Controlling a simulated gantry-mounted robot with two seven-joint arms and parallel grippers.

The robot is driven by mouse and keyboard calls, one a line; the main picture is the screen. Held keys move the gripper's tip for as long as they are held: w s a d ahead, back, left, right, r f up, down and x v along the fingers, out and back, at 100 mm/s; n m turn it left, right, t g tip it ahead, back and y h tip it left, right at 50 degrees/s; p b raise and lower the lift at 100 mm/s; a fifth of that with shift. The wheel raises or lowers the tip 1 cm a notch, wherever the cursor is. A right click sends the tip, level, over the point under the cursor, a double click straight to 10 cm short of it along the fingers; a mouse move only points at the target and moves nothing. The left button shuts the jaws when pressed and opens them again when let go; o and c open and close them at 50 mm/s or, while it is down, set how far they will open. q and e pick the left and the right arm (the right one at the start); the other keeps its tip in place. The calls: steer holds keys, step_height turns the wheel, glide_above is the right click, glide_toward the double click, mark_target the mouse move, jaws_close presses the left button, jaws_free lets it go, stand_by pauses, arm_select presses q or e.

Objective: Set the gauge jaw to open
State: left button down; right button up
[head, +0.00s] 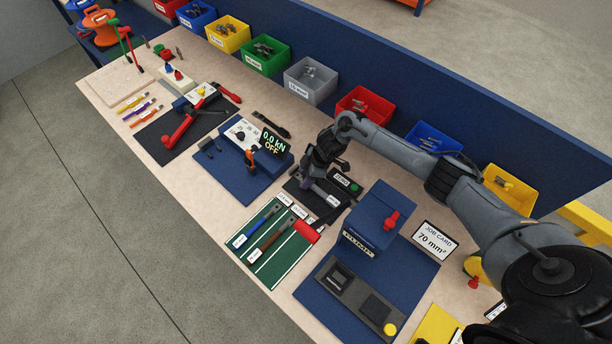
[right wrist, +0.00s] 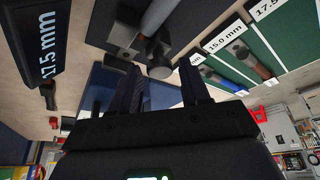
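The gauge (head: 302,187) appears to be the dark unit on the bench under my right gripper, with a small dark display and a green button (head: 355,187) on its right side. In the right wrist view its display (right wrist: 45,40) reads 17.5 mm. A grey bar with dark block-like parts, probably the jaw (right wrist: 158,48), lies just beyond the fingertips. My right gripper (head: 316,170) is over the gauge; in the right wrist view its two fingers (right wrist: 160,85) are apart with no clear grip on anything. Contact cannot be told. The arm partly hides the gauge. My left gripper is not in view.
A green tray (head: 247,281) with labelled tools lies in front. A blue press unit (head: 376,222) stands to the right beside a job card (head: 436,241) reading 70 mm². Coloured bins (head: 311,80) line the back.

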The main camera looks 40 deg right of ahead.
jaws_close()
steer(key=shift+a+r+p, duration=0.1)
steer(key=shift+a+p, duration=0.15)
steer(key=shift+p, duration=0.05)
steer(key=shift+s+a+p, duration=0.2)
steer(key=shift+a+p, duration=0.45)
steer(key=shift+a, duration=0.35)
steer(key=shift+o, duration=1.4)
jaws_free()
steer(key=shift+a, duration=0.15)
